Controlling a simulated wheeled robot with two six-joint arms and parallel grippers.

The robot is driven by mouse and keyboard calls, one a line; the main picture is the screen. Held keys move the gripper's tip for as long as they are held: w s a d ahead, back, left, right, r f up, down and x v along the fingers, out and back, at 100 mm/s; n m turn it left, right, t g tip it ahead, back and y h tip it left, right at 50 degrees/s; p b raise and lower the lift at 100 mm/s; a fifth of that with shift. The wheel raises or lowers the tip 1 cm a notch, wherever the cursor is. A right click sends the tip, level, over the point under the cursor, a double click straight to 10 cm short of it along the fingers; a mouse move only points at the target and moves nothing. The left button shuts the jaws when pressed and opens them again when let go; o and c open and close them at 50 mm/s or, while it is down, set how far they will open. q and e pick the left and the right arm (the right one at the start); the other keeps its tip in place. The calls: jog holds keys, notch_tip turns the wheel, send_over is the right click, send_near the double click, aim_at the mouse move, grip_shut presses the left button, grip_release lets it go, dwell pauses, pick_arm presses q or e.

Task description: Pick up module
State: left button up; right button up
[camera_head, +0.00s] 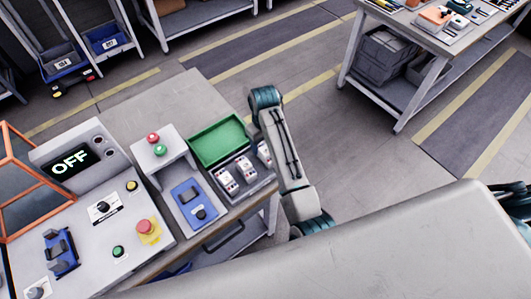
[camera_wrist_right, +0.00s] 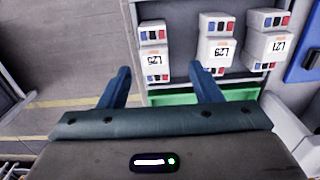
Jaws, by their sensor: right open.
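Several white modules with red and blue terminals stand in a row in a grey holder (camera_head: 270,182). The head view shows a near module (camera_head: 228,183), a middle module (camera_head: 246,169) and a far one (camera_head: 264,153), partly hidden by my right arm. In the right wrist view the labelled left module (camera_wrist_right: 154,50), middle module (camera_wrist_right: 216,42) and right module (camera_wrist_right: 268,40) are at the top. My right gripper (camera_wrist_right: 162,72) is open and empty. The left module appears between and just beyond its fingertips, not gripped. In the head view my right arm hides most of this gripper.
A green tray (camera_head: 219,140) adjoins the holder. A white stand with red and green buttons (camera_head: 159,158) and a blue switch panel (camera_head: 194,204) are to its left. A control box reading OFF (camera_head: 75,160) stands further left. The floor right of the bench is open.

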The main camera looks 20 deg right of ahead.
aim_at(265, 155)
jog(key=shift+f, duration=0.65)
jog(key=shift+f+p, duration=0.3)
jog(key=shift+p, duration=0.1)
jog(key=f, duration=0.1)
jog(key=f+p, duration=0.2)
jog(key=f, duration=0.1)
jog(key=shift+w+d, duration=0.25)
jog(key=shift+w, duration=0.15)
jog(key=shift+f, duration=0.35)
jog(key=shift+c, duration=0.2)
jog(key=c, duration=1.1)
